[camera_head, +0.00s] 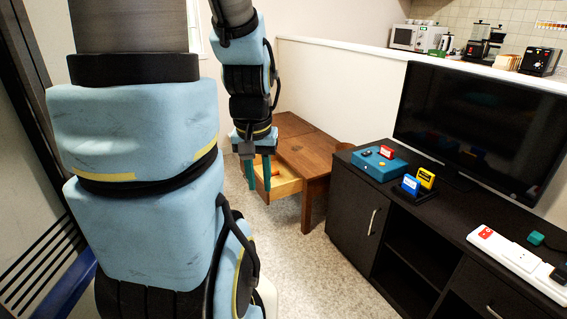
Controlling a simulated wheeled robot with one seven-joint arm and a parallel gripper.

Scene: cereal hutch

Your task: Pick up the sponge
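I cannot make out a sponge for certain. My gripper (259,180) points down over an open wooden drawer (287,189) of a low brown table (308,158). Its two teal fingers are apart, and I see nothing held between them. A small orange-red item (275,173) shows in the drawer beside the right finger; what it is, I cannot tell. My gripper and arm hide part of the drawer's inside.
A black TV cabinet (345,205) stands at right, bearing a television (480,125), a teal box (378,164), colored cartridges (411,184) and a white power strip (520,258). A low white wall (340,85) stands behind. The speckled floor (300,265) between is clear.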

